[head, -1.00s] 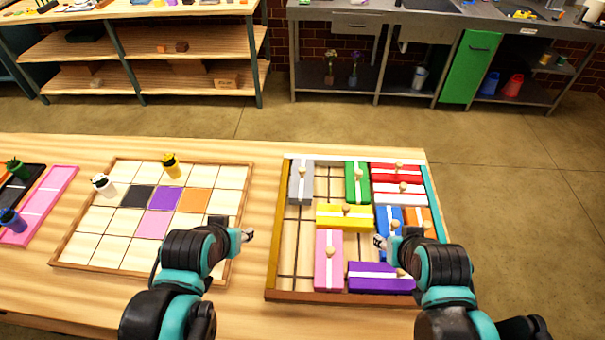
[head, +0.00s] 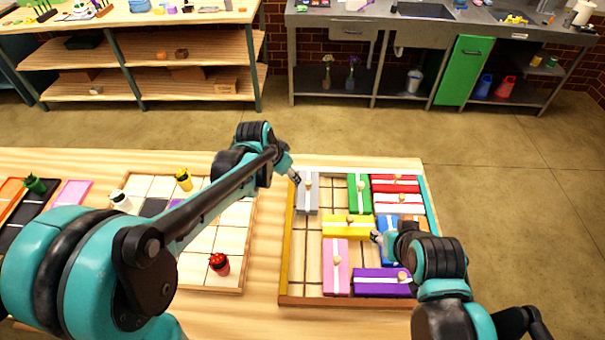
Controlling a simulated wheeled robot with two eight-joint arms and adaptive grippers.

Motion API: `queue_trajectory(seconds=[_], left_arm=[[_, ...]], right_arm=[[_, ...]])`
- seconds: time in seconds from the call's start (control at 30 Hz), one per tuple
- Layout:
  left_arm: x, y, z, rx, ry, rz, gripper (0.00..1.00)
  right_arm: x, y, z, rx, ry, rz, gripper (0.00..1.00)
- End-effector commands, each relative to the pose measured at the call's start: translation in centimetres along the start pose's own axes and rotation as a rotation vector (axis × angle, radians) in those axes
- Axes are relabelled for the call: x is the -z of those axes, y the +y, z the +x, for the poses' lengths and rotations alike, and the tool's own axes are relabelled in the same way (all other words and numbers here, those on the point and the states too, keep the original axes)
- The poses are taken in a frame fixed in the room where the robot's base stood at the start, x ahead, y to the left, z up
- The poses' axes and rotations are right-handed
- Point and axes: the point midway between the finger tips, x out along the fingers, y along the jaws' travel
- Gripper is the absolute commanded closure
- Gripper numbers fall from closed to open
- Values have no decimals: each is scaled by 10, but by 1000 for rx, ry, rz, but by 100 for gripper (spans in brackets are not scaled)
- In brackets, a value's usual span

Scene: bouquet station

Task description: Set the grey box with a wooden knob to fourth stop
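The grey box (head: 313,203) with a wooden knob (head: 308,184) and a white stripe stands lengthwise at the far left corner of the wooden sliding-block tray (head: 286,252). Bare tray floor shows in front of it, in the left columns. My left gripper (head: 295,178) is just left of the grey box, near its far end, seemingly above the tray rim; whether its fingers are open I cannot tell. My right gripper (head: 377,237) hovers by the blue box (head: 388,254), right of the yellow box; its fingers are too small to read.
Yellow (head: 347,226), pink (head: 336,267), purple (head: 383,283), green (head: 359,193), red (head: 395,182) and white (head: 398,204) boxes share the tray. A grid board (head: 225,257) with small potted figures lies to the left, partly behind my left arm.

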Motion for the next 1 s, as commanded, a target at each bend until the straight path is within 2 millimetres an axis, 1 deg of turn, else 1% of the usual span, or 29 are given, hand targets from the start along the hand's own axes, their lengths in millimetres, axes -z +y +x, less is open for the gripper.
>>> queue_trajectory(seconds=[0.03, 0.1, 0.2, 0.3, 0.47, 0.8, 0.9, 1.0], left_arm=[[15, 0, 10, -19, -7, 35, 59], [26, 2, 27, -45, -16, 80, 59], [36, 6, 47, -73, -24, 128, 59], [41, 8, 60, -89, -28, 157, 59], [41, 10, 75, -97, -30, 169, 59], [39, 15, 128, -95, -30, 169, 59], [39, 16, 138, -95, -30, 168, 59], [38, 16, 142, -95, -30, 167, 59]], right_arm=[[6, 0, -9, 0, 0, 0, 59], [10, 0, -14, 0, 0, 0, 59], [13, 0, -18, 0, 0, 0, 59], [15, 0, -21, 0, 0, 0, 59], [14, 0, -19, 0, 0, 0, 59], [8, 0, -11, 0, 0, 0, 59], [7, 0, -10, 0, 0, 0, 59], [7, 0, -10, 0, 0, 0, 59]])
